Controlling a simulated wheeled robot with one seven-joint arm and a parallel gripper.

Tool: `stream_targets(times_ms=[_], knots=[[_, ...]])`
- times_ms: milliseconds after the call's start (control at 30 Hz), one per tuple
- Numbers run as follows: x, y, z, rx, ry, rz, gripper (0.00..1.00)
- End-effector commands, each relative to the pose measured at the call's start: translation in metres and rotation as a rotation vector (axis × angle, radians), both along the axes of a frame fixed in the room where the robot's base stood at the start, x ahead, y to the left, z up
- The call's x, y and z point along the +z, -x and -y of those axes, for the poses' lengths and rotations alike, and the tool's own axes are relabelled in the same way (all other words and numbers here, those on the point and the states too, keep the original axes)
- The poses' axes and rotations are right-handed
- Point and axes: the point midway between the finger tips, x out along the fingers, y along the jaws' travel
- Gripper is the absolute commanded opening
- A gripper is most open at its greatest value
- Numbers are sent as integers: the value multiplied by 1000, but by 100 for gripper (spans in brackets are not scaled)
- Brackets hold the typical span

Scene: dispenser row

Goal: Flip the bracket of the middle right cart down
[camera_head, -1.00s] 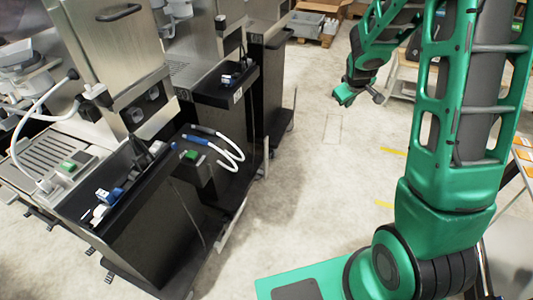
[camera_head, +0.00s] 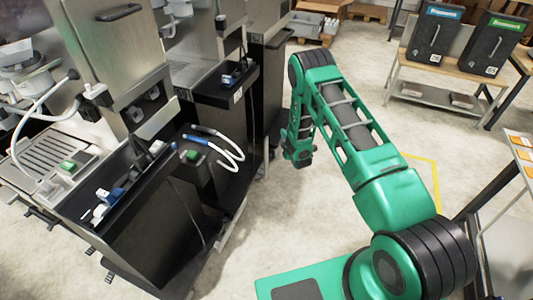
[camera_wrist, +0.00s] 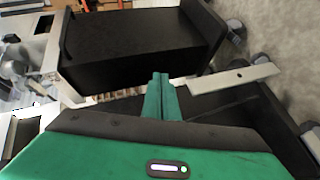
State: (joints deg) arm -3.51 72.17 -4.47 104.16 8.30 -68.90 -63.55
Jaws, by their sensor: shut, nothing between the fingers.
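Black carts stand in a row at the left of the head view: a near cart (camera_head: 150,225), one behind it (camera_head: 228,100) and a far one (camera_head: 275,60). I cannot tell for certain which is the middle right cart. In the wrist view, a pale flat bar with a small hole, which looks like the bracket (camera_wrist: 232,78), juts out beside a black cart body (camera_wrist: 135,45). My gripper (camera_wrist: 161,80) is shut and empty, its green fingertips left of the bar, with no clear contact. In the head view my fingertips are hidden behind my wrist.
Steel dispensers (camera_head: 105,45) rise behind the carts. A table with two black boxes (camera_head: 435,35) stands at the back right. Caster wheels (camera_wrist: 237,28) show in the wrist view.

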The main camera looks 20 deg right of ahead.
Motion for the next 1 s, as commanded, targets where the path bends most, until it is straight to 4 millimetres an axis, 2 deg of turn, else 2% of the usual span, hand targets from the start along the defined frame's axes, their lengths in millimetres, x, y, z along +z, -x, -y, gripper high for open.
stream_targets(times_ms=[33, 200, 400, 600, 1000], knots=[[-22, 7, -11, 30, 21, 21, 0], [-72, 31, -44, 123, 100, 131, 0], [-114, 70, -72, 196, 171, 247, 0], [-132, 93, -84, 226, 207, 308, 0], [-133, 96, -86, 230, 214, 321, 0]])
